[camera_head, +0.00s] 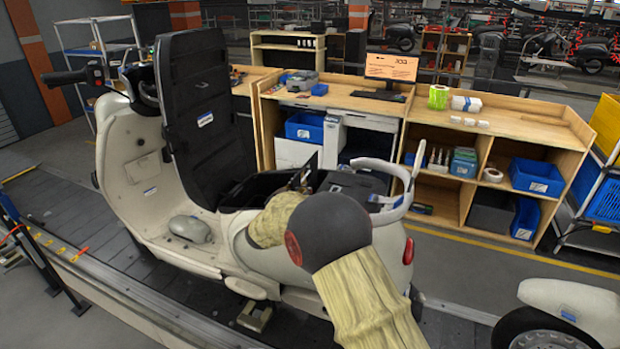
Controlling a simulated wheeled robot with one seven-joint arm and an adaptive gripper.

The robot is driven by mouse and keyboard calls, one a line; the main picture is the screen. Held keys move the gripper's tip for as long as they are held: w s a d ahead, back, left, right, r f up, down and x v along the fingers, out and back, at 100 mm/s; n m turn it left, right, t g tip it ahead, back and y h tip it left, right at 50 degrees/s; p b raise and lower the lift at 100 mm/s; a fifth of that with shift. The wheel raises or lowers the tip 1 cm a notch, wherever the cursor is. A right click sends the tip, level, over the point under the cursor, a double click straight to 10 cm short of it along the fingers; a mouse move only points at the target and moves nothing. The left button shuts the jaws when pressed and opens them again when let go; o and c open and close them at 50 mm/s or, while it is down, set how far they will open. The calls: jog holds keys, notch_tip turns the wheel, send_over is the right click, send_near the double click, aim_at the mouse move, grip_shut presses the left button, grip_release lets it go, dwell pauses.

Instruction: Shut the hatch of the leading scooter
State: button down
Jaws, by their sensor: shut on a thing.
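A cream scooter (140,165) stands on the conveyor. Its black hatch (205,115), a long panel with a small white label, is raised nearly upright at the front of the open seat compartment (250,190). My arm reaches over the scooter's rear body from the lower right. Only a dark bit of my gripper (304,174) shows past the wrist, by the compartment's rear part and apart from the raised panel. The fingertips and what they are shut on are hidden. The grab rail (397,190) is just right of my arm.
A second cream scooter (575,308) shows partly at the lower right. Wooden benches (350,100) with blue bins and a monitor (390,68) stand behind the conveyor. Bare floor (480,262) lies between the benches and the conveyor. A black stand (45,262) is at the left edge.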

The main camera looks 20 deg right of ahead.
jog(key=w+a+f+n+p, duration=0.1)
jog(key=w+a+n+p, duration=0.2)
jog(key=w+a+p, duration=0.1)
jog(key=shift+w+a, duration=0.25)
jog(key=c, duration=2)
grip_release()
jog(key=shift+s+a+f, duration=0.1)
